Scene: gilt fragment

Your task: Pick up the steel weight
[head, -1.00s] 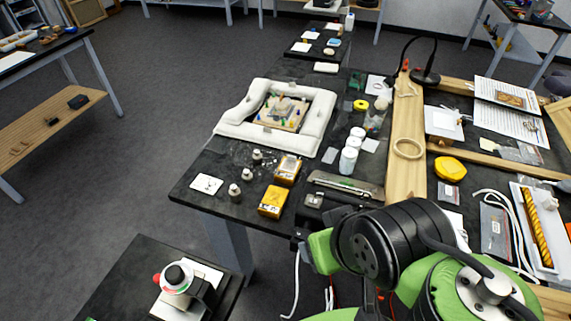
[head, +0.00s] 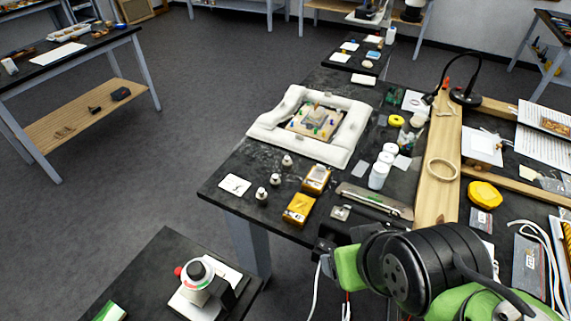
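Three small grey metal weights with knobs stand upright on the black bench top, left of the yellow boxes. The back steel weight (head: 287,161) is farthest from me, the middle steel weight (head: 275,180) is nearer, and the front steel weight (head: 262,195) is nearest. They stand apart, and nothing touches them. My green and black arm fills the lower right, to the right of the weights. I cannot make out my gripper or its fingers.
Two yellow boxes, the back one (head: 316,178) and the front one (head: 299,209), stand right of the weights. A white card (head: 234,185) lies to their left. A white padded frame (head: 336,158) surrounds a small model behind them. White bottles (head: 378,176) stand farther right.

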